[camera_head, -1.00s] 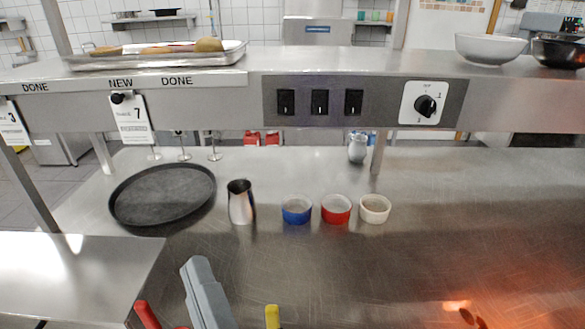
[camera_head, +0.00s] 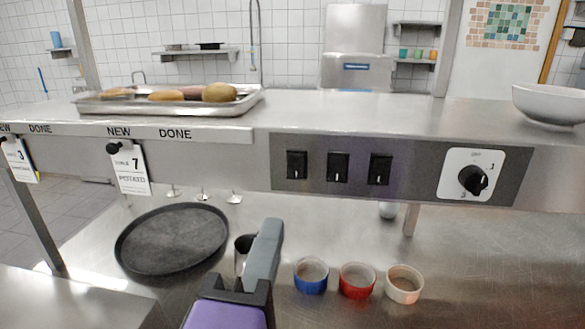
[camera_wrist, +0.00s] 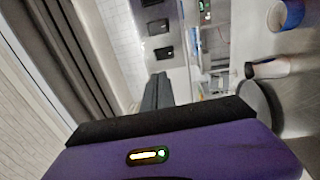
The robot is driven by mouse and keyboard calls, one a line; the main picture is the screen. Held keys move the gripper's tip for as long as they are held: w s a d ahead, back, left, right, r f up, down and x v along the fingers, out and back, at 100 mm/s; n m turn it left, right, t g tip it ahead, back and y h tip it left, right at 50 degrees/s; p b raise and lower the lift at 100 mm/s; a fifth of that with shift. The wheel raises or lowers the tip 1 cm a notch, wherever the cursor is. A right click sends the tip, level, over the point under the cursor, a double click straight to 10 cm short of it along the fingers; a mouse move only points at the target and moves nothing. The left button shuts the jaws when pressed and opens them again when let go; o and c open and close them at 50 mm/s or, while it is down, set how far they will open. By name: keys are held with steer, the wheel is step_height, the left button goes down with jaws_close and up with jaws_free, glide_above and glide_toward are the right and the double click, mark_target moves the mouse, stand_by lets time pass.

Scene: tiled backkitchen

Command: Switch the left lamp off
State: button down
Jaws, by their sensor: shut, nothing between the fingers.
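Three black rocker switches sit in a row on the dark panel under the steel shelf: the left switch (camera_head: 297,165), the middle switch (camera_head: 338,167) and the right switch (camera_head: 380,169). No lamp is in view. My gripper (camera_head: 268,228) is shut and empty. It points up, with its tips below and a little left of the left switch, apart from it as far as I can tell. In the wrist view, my gripper (camera_wrist: 157,82) points towards the panel, where a black switch (camera_wrist: 163,53) shows just beyond the fingertips.
A rotary knob (camera_head: 473,179) is on the panel's right. Below stand a black round tray (camera_head: 172,239), a metal cup (camera_head: 243,248) partly behind my gripper, and blue (camera_head: 311,277), red (camera_head: 357,281) and white (camera_head: 404,285) ramekins. A food tray (camera_head: 165,103) rests on the shelf.

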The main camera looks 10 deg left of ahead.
mark_target(293, 158)
steer(key=shift+w, duration=0.15)
steer(key=w+p, duration=0.1)
steer(key=w, duration=0.3)
steer(key=w+r+p, duration=0.1)
steer(key=w, duration=0.4)
steer(key=w+p, duration=0.1)
steer(key=w, duration=0.3)
steer(key=shift+w+d+r, duration=0.2)
steer(key=shift+w+r, duration=0.1)
steer(key=shift+r, duration=0.05)
steer(key=shift+w+r+p, duration=0.15)
steer(key=shift+p, duration=0.15)
